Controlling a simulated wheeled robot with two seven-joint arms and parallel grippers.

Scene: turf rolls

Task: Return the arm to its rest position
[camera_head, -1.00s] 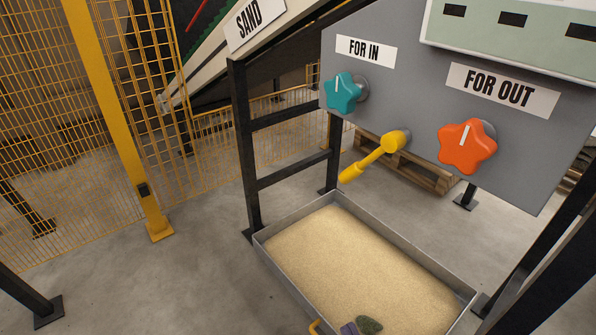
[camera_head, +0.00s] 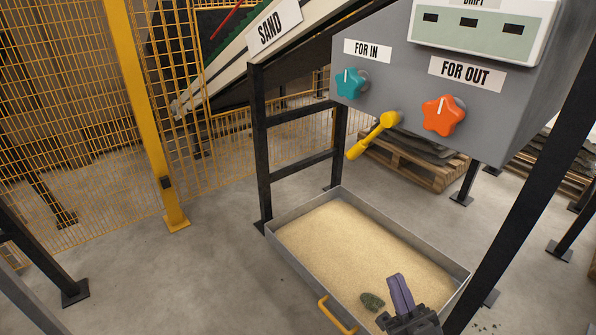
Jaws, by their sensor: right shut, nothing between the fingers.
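My right gripper (camera_head: 401,293) shows at the bottom right of the head view, over the near end of the sand tray. Its purple-grey fingers are together with nothing between them. The metal tray (camera_head: 312,272) is full of pale sand and has a yellow handle (camera_head: 337,315) on its near side. A dark green lump (camera_head: 372,302) lies on the sand just left of the fingers, apart from them in the picture. My left gripper is out of view.
A grey panel (camera_head: 400,95) above the tray carries a teal knob (camera_head: 349,84), an orange knob (camera_head: 443,115) and a yellow lever (camera_head: 372,137). Black posts (camera_head: 262,150) flank the tray. A yellow mesh fence (camera_head: 60,120) stands left. The floor (camera_head: 190,275) left of the tray is clear.

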